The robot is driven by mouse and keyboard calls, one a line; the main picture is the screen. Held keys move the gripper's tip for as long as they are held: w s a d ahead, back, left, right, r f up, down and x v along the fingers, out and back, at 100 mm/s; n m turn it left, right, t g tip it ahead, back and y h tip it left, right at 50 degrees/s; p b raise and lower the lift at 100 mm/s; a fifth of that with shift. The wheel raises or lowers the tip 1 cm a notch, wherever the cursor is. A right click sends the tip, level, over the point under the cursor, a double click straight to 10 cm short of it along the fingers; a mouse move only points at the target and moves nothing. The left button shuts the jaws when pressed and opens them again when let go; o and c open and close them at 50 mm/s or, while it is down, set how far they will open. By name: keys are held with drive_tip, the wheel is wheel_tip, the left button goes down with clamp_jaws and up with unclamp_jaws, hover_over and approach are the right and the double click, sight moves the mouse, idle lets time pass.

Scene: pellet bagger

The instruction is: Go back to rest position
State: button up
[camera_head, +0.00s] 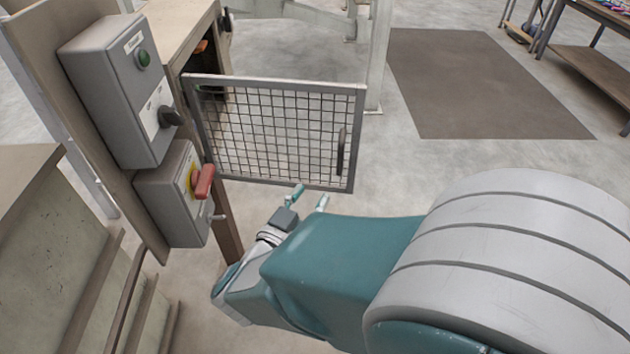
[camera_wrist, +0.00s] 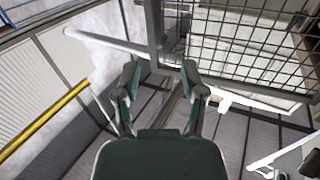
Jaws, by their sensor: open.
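My gripper (camera_head: 308,197) is at the end of my teal arm, just in front of the lower edge of the mesh gate. In the wrist view, my gripper (camera_wrist: 160,78) has its two fingers spread apart with nothing between them. The mesh gate (camera_head: 270,130) stands swung out from the machine, with a dark handle (camera_head: 341,150) near its free side. The gate's mesh (camera_wrist: 240,45) also shows at the top right of the wrist view. I cannot tell whether a finger touches the gate.
Left of my gripper are an upper control box (camera_head: 115,85) with a green button and dark knob, and a lower box (camera_head: 172,195) with a red rotary handle (camera_head: 204,181). A dark floor mat (camera_head: 480,85) lies beyond the gate. A table (camera_head: 595,55) stands at the far right.

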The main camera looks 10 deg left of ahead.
idle(0.4)
drive_tip(key=w+d+r+n+g+y, duration=0.4)
drive_tip(key=r+y, duration=0.2)
drive_tip(key=y, duration=0.5)
drive_tip(key=s+d+f+g+h, duration=0.3)
drive_tip(key=s+d+g, duration=0.4)
drive_tip(key=s+d, duration=0.8)
drive_tip(key=shift+s+d+h, duration=0.25)
drive_tip(key=shift+d+h, duration=0.55)
drive_tip(key=shift+d, duration=0.4)
drive_tip(key=shift+a, duration=0.15)
